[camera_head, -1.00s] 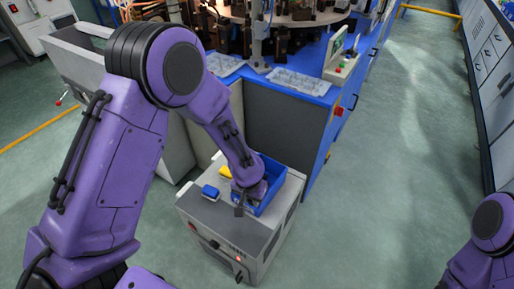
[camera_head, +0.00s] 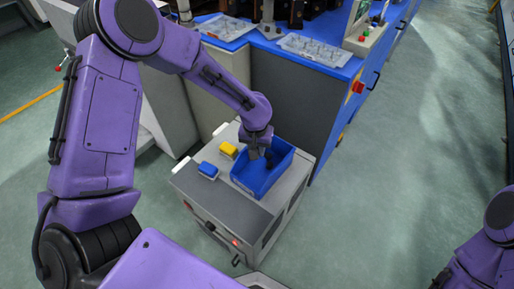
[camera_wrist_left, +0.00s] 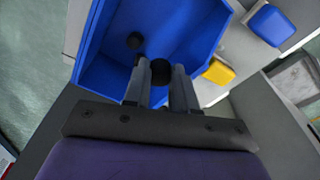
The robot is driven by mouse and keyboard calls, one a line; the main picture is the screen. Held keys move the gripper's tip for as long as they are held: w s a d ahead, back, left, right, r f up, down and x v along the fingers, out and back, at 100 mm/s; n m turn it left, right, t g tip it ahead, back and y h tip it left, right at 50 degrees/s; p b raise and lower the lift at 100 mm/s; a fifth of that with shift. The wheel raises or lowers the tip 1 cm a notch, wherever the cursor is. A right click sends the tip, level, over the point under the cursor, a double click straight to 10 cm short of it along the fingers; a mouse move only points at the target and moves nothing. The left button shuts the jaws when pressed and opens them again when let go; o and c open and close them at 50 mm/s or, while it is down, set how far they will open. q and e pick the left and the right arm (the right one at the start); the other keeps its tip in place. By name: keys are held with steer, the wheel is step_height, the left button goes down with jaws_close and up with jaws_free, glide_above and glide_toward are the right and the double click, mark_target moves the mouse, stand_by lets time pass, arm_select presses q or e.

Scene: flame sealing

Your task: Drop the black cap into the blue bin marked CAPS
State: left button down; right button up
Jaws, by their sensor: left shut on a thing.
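The blue bin (camera_head: 268,178) sits on the grey cabinet top, and it fills the upper middle of the left wrist view (camera_wrist_left: 100,45). My left gripper (camera_head: 258,150) is over the bin, pointing down. In the left wrist view, its fingers (camera_wrist_left: 160,78) are shut on the black cap (camera_wrist_left: 160,70), which is held over the bin's opening. A second small dark round thing (camera_wrist_left: 134,40) shows against the bin's inside; I cannot tell whether it is another cap or a shadow. No CAPS marking is readable. My right gripper is out of the frames; only part of that arm shows at lower right.
A yellow block (camera_head: 229,150) and a blue block (camera_head: 208,170) lie on the grey cabinet (camera_head: 225,205), left of the bin. Behind is a blue-topped bench with clear trays (camera_head: 318,50). The floor to the right is clear.

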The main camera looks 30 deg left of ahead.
arm_select(q)
steer(key=shift+f, duration=0.4)
steer(key=shift+r, duration=0.1)
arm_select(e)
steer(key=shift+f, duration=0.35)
arm_select(q)
steer(key=c, duration=0.8)
jaws_free()
steer(key=r, duration=0.3)
steer(key=r+p, duration=0.1)
steer(key=r, duration=0.3)
steer(key=s+r+p, duration=0.1)
steer(key=r, duration=0.2)
steer(key=shift+s+d+r, duration=0.1)
steer(key=shift+d+r, duration=0.1)
steer(key=shift+r, duration=0.05)
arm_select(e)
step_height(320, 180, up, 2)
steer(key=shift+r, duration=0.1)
